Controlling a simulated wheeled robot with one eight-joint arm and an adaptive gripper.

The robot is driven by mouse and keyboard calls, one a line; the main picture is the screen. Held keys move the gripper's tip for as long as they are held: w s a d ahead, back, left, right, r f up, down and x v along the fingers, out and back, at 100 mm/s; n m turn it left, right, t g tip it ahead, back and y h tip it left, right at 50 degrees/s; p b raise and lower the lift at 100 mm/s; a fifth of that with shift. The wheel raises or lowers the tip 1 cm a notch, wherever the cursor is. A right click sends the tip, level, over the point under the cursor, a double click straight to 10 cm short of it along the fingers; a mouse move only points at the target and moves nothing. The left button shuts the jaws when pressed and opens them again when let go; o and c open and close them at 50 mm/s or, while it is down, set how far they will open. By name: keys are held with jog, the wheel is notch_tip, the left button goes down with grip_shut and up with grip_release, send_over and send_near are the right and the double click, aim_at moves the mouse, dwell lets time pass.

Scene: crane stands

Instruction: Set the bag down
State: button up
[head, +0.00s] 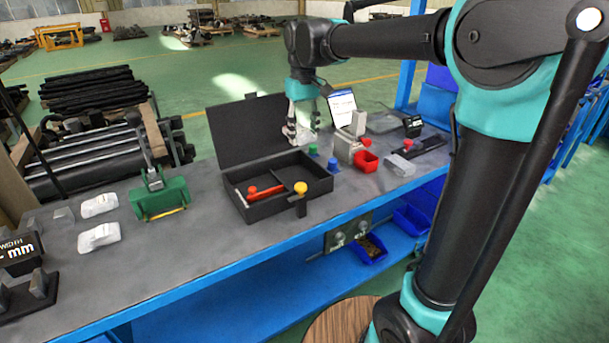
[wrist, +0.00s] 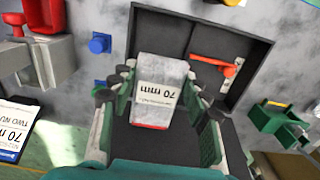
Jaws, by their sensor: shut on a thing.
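A clear and white bag with a "70 mm" label and a red bottom edge shows in the wrist view (wrist: 160,92). My gripper (wrist: 158,76) is shut on it, with a finger on each side. In the head view my gripper (head: 302,108) hangs over the back of the black case, and the bag (head: 299,132) is small and partly hidden there. The bag appears held above the case, not resting on anything. The black case (head: 262,213) lies open on the bench, its lid (head: 240,130) raised at the back. It has compartments; a red-handled tool (head: 266,193) lies in one.
Left are a green tool (head: 160,197) and two white packets (head: 98,237).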

notch_tip(320, 180, down, 14)
jog(key=shift+f, duration=0.15)
dwell(0.3)
jog(key=shift+f, duration=0.1)
jog(key=o, duration=1.2)
jog(key=shift+c, duration=0.2)
notch_tip(320, 180, up, 12)
jog(key=shift+r, duration=0.15)
